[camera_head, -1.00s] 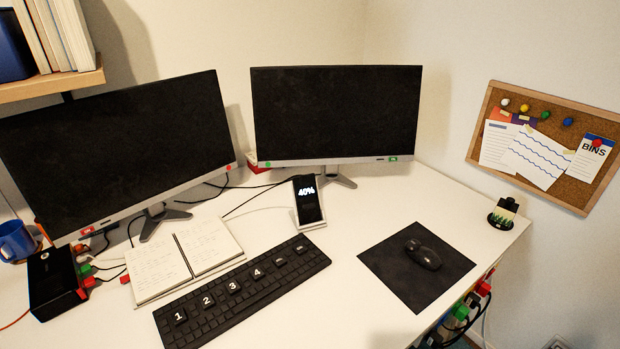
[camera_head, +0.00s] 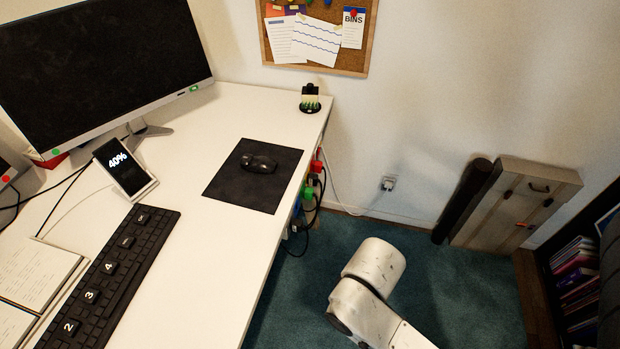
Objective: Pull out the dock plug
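Several coloured plugs hang with black cables along the right side of the desk. They include a red plug (camera_head: 317,165), a green plug (camera_head: 308,195) and a blue plug (camera_head: 297,208). I cannot tell which, if any, is the dock plug. A white cable runs from there down to a plug in the wall socket (camera_head: 388,183). My white arm shows at the lower right over the floor, apart from the plugs. My gripper is out of view.
The white desk (camera_head: 205,250) fills the left, with a keyboard (camera_head: 112,268), a phone on a stand (camera_head: 125,168) and a mouse on a black mat (camera_head: 222,188). A grey case (camera_head: 515,205) leans by the wall.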

